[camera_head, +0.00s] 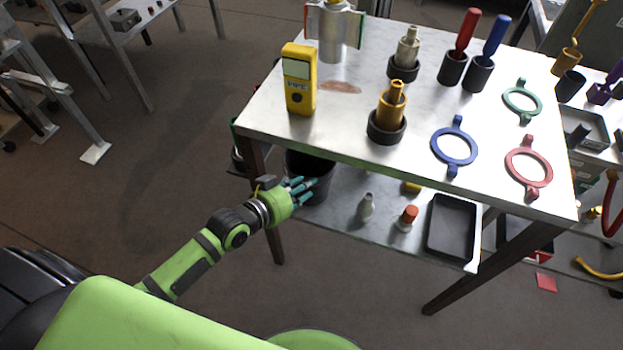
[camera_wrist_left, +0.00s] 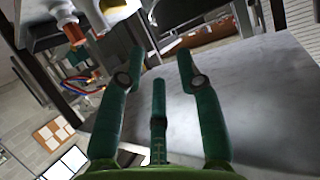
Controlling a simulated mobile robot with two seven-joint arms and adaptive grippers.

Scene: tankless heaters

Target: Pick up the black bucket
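The black bucket (camera_head: 312,165) stands on the lower shelf of the metal table, near its left end. The tabletop hides its upper part in the head view. My left gripper (camera_head: 300,189) is at the left front of the bucket, with its green fingers overlapping the bucket's side in the picture. I cannot tell whether they touch it. In the left wrist view the fingers (camera_wrist_left: 158,85) are spread apart, with nothing held between them. I cannot make out the bucket clearly in that view. My right gripper is not in view.
The tabletop (camera_head: 350,100) overhangs the shelf and carries a yellow meter (camera_head: 299,80), fittings and ring-shaped parts. On the lower shelf are a pale bottle-like fitting (camera_head: 366,207), a red-topped part (camera_head: 407,217) and a black tray (camera_head: 453,228). A dark table leg (camera_head: 275,235) stands close to my left wrist.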

